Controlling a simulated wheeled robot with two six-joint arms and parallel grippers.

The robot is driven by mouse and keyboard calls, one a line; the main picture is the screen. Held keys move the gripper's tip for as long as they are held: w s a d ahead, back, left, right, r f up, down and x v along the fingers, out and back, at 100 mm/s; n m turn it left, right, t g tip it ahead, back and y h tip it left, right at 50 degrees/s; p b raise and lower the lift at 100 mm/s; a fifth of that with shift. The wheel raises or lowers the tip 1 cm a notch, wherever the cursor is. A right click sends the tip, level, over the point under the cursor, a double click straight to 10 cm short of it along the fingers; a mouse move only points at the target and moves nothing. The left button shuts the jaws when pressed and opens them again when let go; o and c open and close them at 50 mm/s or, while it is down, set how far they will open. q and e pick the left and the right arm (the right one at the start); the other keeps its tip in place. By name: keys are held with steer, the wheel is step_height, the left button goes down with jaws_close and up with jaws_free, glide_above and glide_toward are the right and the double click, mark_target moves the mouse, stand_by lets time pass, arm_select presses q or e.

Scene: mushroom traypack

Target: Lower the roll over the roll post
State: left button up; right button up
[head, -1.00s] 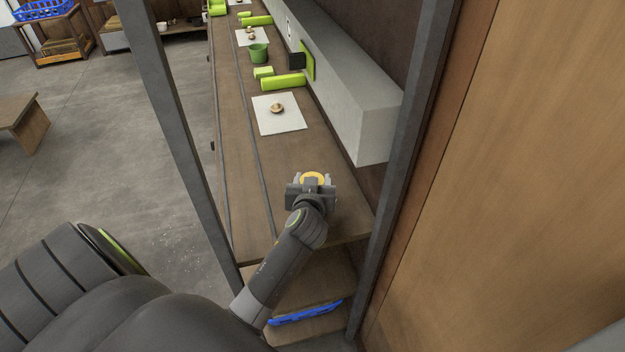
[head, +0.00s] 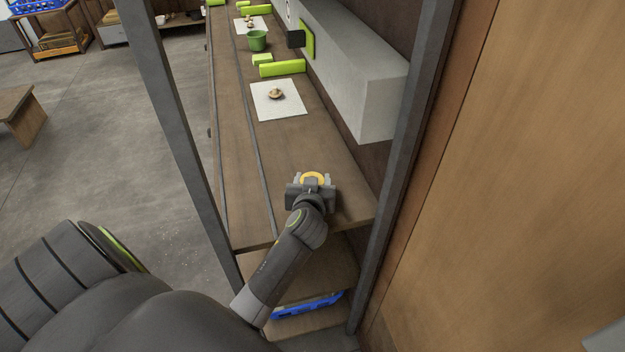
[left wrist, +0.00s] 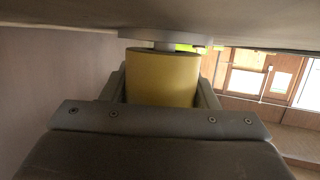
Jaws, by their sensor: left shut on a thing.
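My left gripper (head: 312,181) is shut on a yellow roll (head: 313,177), held over the near end of the long wooden counter. In the left wrist view the roll (left wrist: 163,80) stands between the two fingers, its yellow side facing the camera. A light grey round piece shows at its top edge, close under a brownish surface; I cannot tell whether it is the roll's core or a post. I cannot clearly make out the roll post in the head view. My right gripper is not in view.
On the counter (head: 300,140) lie a white sheet (head: 290,108) with a mushroom (head: 275,93), green blocks (head: 282,68) and a green cup (head: 258,41). A grey box beam (head: 365,95) runs along the right. Dark frame posts stand either side; a blue tray (head: 307,306) lies below.

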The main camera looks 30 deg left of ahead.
arm_select(q)
steer(key=shift+f, duration=0.2)
steer(key=o, duration=1.1)
steer(key=shift+s+r, duration=0.1)
